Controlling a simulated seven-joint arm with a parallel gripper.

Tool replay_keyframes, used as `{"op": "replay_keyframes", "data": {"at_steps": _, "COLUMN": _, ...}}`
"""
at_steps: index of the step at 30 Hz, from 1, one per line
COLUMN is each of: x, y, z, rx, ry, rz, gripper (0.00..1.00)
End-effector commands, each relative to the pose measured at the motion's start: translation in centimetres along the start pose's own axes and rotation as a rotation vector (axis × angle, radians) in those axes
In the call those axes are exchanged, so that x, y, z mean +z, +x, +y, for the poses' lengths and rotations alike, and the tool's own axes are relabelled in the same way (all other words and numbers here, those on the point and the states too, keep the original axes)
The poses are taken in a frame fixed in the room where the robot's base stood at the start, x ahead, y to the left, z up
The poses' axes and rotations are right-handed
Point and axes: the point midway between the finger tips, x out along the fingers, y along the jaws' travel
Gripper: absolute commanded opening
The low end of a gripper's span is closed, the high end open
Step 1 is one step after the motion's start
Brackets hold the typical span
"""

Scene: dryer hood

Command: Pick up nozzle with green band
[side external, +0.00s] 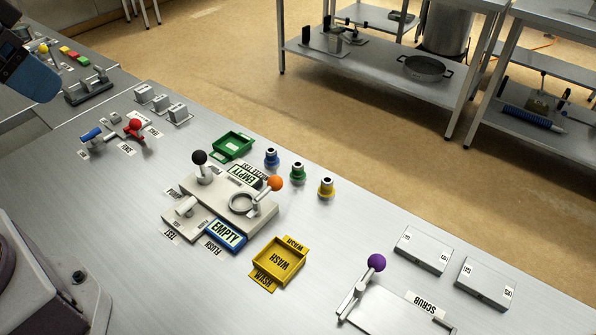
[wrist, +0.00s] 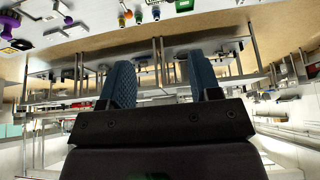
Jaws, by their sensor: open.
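The nozzle with the green band (side external: 298,173) stands upright on the metal counter, between a blue-banded nozzle (side external: 271,157) and a yellow-banded nozzle (side external: 326,188). The same green-banded nozzle shows small near the top edge of the wrist view (wrist: 138,17). My gripper (wrist: 160,76) is open and empty in the wrist view, its two blue textured fingers apart. In the side view only a blue part of it shows at the upper left edge, well away from the nozzles.
A green tray (side external: 232,146) lies left of the nozzles. A grey fixture (side external: 228,203) with black and orange ball levers stands in front of them. A yellow WASH tray (side external: 277,262) and a purple-knobbed SCRUB station (side external: 390,312) lie nearer. The counter's far edge runs close behind the nozzles.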

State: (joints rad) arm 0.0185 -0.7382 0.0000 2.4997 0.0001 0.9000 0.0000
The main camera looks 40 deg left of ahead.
Motion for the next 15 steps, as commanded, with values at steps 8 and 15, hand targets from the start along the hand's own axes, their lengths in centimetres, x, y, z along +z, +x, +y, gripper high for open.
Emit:
{"op": "replay_keyframes", "data": {"at_steps": 8, "x": -1.8, "y": 5.0, "z": 2.5, "rx": 0.051, "ry": 0.100, "rz": -0.233, "gripper": 0.57}}
{"op": "replay_keyframes", "data": {"at_steps": 15, "x": -6.3, "y": 11.5, "z": 5.3, "rx": 0.007, "ry": 0.070, "rz": -0.361, "gripper": 0.57}}
